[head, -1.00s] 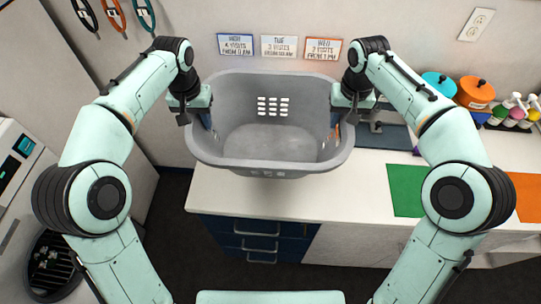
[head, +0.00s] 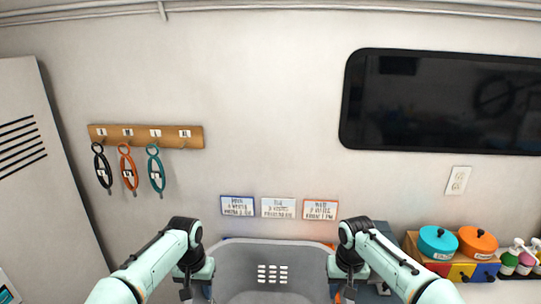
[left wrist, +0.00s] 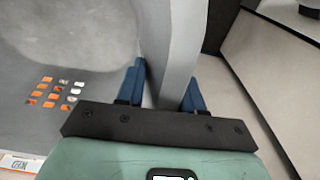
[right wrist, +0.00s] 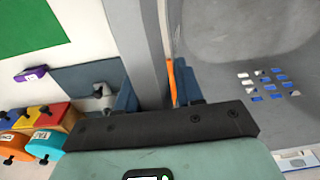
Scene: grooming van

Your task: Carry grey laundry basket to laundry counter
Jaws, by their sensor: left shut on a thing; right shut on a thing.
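The grey laundry basket (head: 266,253) is at the bottom middle of the head view, its lower part cut off by the frame edge. My left gripper (head: 199,285) is at its left side and my right gripper (head: 345,287) at its right side. In the left wrist view the blue fingers of the left gripper (left wrist: 160,92) close on either side of the basket's wall (left wrist: 176,50). In the right wrist view the right gripper (right wrist: 150,90) clasps the opposite wall (right wrist: 136,40). The counter (right wrist: 80,45) shows in the right wrist view, partly covered by the basket.
A teal pot (head: 438,242), an orange pot (head: 477,242) and several bottles (head: 518,258) stand at the right. Several looped straps (head: 128,168) hang from a wooden rack (head: 146,136). Three cards (head: 278,207) and a dark screen (head: 440,100) are on the wall. A purple item (right wrist: 30,74) lies on the counter.

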